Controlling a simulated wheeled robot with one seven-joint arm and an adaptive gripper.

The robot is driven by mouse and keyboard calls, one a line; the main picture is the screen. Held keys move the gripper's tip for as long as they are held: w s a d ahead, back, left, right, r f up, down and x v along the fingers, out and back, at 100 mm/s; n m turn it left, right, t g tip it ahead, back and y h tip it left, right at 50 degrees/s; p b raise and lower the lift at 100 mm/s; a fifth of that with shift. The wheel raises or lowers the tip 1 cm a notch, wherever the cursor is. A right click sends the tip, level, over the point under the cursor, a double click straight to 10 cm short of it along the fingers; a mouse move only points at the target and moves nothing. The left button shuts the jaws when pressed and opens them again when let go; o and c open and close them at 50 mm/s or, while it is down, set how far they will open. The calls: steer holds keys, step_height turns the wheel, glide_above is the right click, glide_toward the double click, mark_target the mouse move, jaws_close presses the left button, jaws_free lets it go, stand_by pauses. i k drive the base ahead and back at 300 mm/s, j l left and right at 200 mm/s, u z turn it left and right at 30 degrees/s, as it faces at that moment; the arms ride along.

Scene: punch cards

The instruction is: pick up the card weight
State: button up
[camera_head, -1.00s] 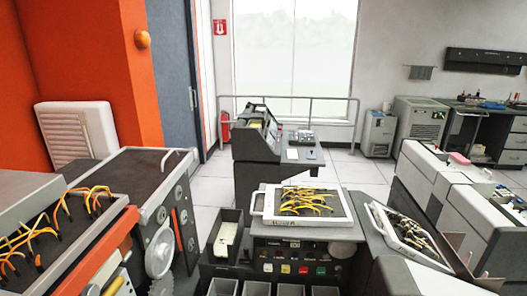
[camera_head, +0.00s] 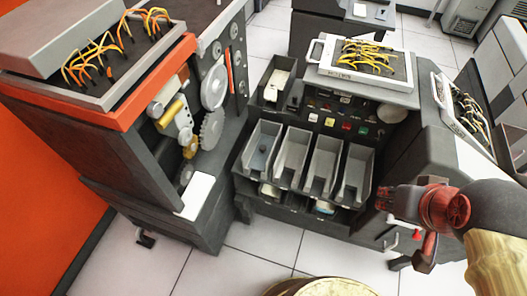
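I cannot tell for certain which thing is the card weight. A pale block with a small dark part (camera_head: 275,83) sits in the dark hopper (camera_head: 264,99) at the machine's upper left. A small dark object (camera_head: 262,148) lies in the leftmost grey bin (camera_head: 250,165). My gripper (camera_head: 384,198), red and dark, is at the right, in front of the machine and right of the bins. It is apart from both candidates. Its fingers are small and seen side-on, so their opening is unclear.
Several grey open bins (camera_head: 322,165) line the machine's front. A white-framed plugboard (camera_head: 367,60) with yellow wires lies on top. Another machine (camera_head: 130,140) with gears and an orange rim stands left.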

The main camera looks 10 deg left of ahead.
mark_target(258, 161)
steer(key=j+u, duration=0.35)
steer(key=j, duration=2.35)
steer(key=i, duration=0.2)
